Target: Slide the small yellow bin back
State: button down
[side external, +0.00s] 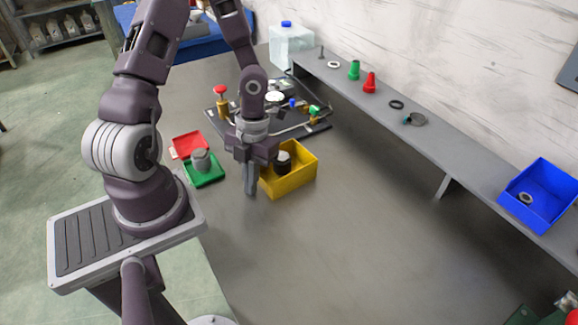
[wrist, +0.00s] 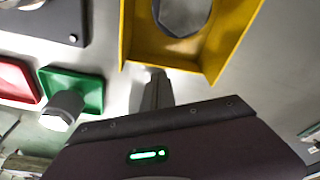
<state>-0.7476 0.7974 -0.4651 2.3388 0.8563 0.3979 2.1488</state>
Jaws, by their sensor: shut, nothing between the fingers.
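The small yellow bin (side external: 292,183) stands on the grey table in the side view, with a dark round part (side external: 283,165) in it. My gripper (side external: 250,190) points down just left of the bin, its fingers shut and empty, low near the table. In the wrist view the bin (wrist: 170,50) fills the top middle, with a grey part (wrist: 182,14) inside. The shut fingers (wrist: 157,80) show just below the bin's near edge. I cannot tell whether they touch the bin.
A green tray (side external: 206,175) with a grey cylinder and a red tray (side external: 187,145) lie left of my gripper. A black board with fittings (side external: 310,128) lies behind. A shelf with a blue bin (side external: 540,195) runs along the wall. The table to the right is clear.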

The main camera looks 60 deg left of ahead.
aim_at(280, 161)
jog(key=shift+w+r, duration=0.1)
jog(key=shift+r, duration=0.05)
jog(key=shift+w+a, duration=0.1)
jog(key=shift+w, duration=0.8)
jog(key=shift+w, duration=0.1)
jog(key=shift+w, duration=0.9)
jog(key=shift+w+a, duration=0.15)
jog(key=shift+w, duration=0.85)
jog(key=shift+w, duration=0.1)
jog(key=shift+w, duration=0.9)
jog(key=shift+w, duration=0.1)
